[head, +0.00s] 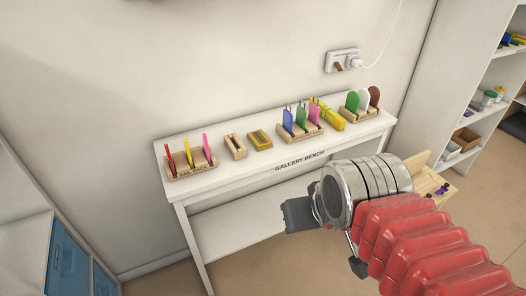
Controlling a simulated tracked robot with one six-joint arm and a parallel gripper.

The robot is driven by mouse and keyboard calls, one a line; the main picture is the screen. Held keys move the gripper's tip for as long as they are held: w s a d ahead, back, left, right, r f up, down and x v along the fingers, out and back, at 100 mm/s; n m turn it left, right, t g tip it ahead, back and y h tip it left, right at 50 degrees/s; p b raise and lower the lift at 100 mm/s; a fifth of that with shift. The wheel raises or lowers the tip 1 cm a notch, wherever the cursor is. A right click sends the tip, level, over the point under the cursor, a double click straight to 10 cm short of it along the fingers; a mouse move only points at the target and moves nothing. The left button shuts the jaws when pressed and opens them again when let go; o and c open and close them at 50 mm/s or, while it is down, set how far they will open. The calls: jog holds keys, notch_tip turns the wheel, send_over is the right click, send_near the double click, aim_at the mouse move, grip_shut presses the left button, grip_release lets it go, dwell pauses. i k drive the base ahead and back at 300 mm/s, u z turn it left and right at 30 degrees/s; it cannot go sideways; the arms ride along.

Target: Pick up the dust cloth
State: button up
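No cloth can be made out with certainty. A yellow, folded-looking item (328,115) lies on the white bench (225,187), between two wooden racks; it may be the dust cloth, but it is too small to tell. My gripper (298,215) is a dark grey shape at the end of my red and silver arm. It appears in front of the bench's front edge, apart from both yellow items. Its fingers cannot be made out, so I cannot see whether it is open or shut.
Wooden racks with colored upright pieces stand at the left (192,164), middle (301,130) and right (360,111) of the bench. A small wooden frame (236,146) lies between them. A wall socket (343,60) is above. White shelves (487,95) stand at right, blue-fronted drawers (68,258) at left.

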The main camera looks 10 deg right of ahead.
aim_at(259, 140)
jog(key=u, duration=0.05)
jog(key=k, duration=0.7)
jog(key=z, duration=0.2)
jog(key=i, duration=1.4)
jog(key=u, duration=0.75)
jog(key=i, duration=0.6)
jog(key=u, duration=0.45)
